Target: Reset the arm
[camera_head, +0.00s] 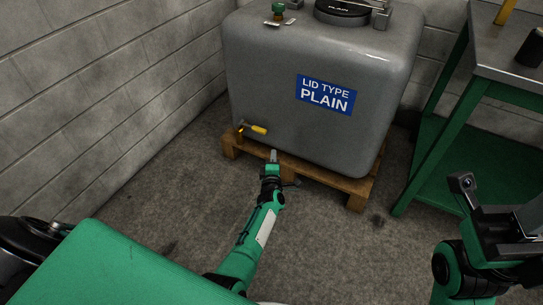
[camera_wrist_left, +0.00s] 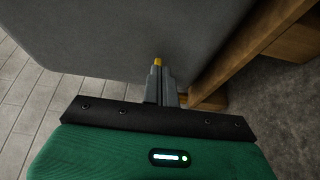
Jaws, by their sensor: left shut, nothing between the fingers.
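My left arm reaches forward from the bottom of the head view. Its gripper (camera_head: 273,156) is shut and empty, in front of the grey tank's lower edge. In the left wrist view the shut fingers (camera_wrist_left: 160,85) point at the tank wall, with a small yellow part showing just beyond their tips. My right arm shows at the lower right of the head view; its fingertips cannot be made out.
A grey tank (camera_head: 250,75) labelled "LID TYPE PLAIN" stands on a wooden pallet (camera_head: 316,171). A yellow-handled valve (camera_head: 258,129) sits low on its front. A green workbench (camera_head: 455,120) stands right. Block walls close off the left; floor between is clear.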

